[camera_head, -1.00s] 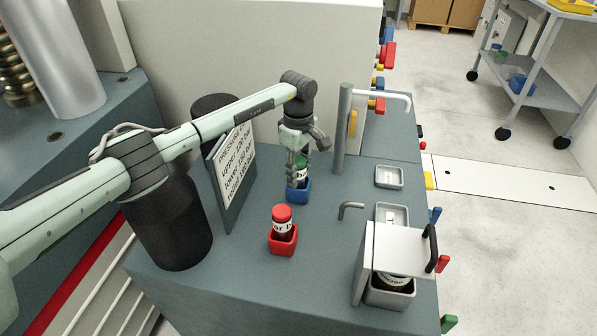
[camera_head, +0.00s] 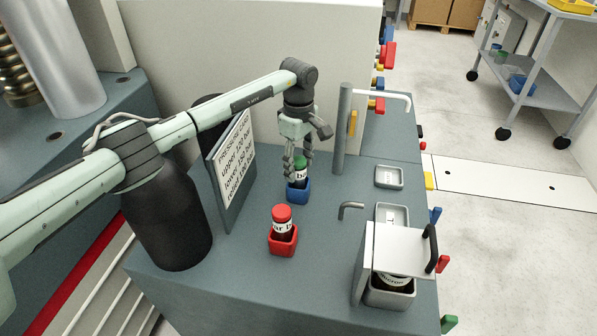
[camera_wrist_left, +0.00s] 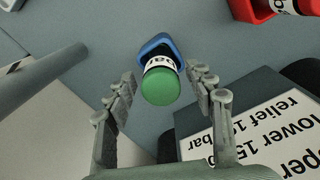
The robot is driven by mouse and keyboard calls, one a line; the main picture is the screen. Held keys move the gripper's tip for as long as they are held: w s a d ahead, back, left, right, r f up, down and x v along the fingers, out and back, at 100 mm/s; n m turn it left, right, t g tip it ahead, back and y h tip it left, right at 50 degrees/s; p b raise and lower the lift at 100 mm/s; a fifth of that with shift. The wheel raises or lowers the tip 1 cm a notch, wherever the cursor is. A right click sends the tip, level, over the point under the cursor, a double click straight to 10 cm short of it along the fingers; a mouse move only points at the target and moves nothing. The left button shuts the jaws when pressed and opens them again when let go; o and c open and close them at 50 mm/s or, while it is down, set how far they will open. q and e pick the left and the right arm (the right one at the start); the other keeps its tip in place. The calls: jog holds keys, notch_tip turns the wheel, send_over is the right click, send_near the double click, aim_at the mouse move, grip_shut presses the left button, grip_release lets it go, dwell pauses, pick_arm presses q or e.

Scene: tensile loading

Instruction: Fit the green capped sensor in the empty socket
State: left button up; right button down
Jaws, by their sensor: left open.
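The green capped sensor (camera_head: 300,166) stands in a blue holder (camera_head: 298,194) on the bench. My left gripper (camera_head: 299,176) is open above it, with its fingers on either side of the green cap. In the left wrist view, the green cap (camera_wrist_left: 161,84) lies between the open fingertips (camera_wrist_left: 160,78) with a gap on both sides, and the blue holder (camera_wrist_left: 156,44) shows beyond it. Grey sockets stand at the right of the bench: one at the back (camera_head: 389,177) looks empty, and the middle one (camera_head: 391,211) has a label. My right gripper is not in view.
A red capped sensor (camera_head: 282,217) stands in a red holder (camera_head: 283,243) in front. A text sign (camera_head: 232,170) stands left of the blue holder. A grey post (camera_head: 342,130) rises to the right. A white cover with black handle (camera_head: 430,248) overhangs the front socket.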

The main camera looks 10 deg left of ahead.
pick_arm(q)
notch_tip(320, 180, up, 10)
jog(key=shift+f+b, duration=0.25)
jog(key=shift+b, duration=0.2)
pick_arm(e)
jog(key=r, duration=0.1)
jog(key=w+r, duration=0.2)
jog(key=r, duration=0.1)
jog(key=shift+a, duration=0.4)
